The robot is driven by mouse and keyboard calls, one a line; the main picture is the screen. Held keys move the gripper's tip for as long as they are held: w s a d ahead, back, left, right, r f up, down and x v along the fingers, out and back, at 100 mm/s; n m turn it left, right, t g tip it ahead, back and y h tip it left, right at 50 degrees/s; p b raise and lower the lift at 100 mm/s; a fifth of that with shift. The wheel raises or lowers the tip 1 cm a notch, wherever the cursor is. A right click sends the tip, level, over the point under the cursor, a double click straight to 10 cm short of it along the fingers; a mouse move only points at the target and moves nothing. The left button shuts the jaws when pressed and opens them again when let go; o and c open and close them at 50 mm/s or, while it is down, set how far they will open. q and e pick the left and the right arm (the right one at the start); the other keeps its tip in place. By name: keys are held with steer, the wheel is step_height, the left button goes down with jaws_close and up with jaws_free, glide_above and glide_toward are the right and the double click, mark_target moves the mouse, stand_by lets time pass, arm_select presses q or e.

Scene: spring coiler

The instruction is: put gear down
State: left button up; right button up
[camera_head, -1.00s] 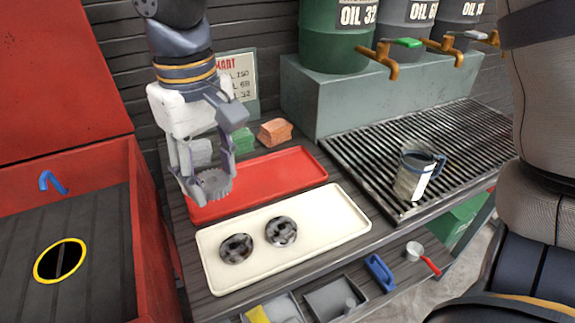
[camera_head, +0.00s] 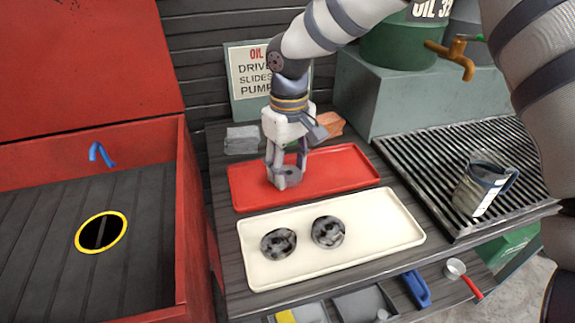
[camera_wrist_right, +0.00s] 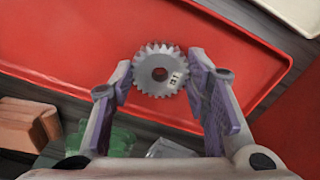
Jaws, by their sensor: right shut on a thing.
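My right gripper (camera_head: 286,174) points down over the left part of the red tray (camera_head: 350,168). It is shut on a grey toothed gear (camera_head: 289,177). In the right wrist view, the gear (camera_wrist_right: 159,70) is between the two purple-padded fingers (camera_wrist_right: 163,88), with a hole in its middle and a small mark on its face. The red tray (camera_wrist_right: 60,45) shows behind it. I cannot tell whether the gear touches the tray. My left gripper is not in view.
A cream tray (camera_head: 385,232) in front holds two dark, blotched round parts (camera_head: 278,243). Grey (camera_head: 241,140) and orange (camera_head: 330,124) blocks stand behind the red tray. A jug (camera_head: 478,188) stands on the grate at right. A red bin (camera_head: 195,230) is at left.

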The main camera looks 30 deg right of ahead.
steer(key=shift+r, duration=0.15)
steer(key=o, duration=1.5)
step_height(320, 180, up, 12)
steer(key=shift+p, duration=0.3)
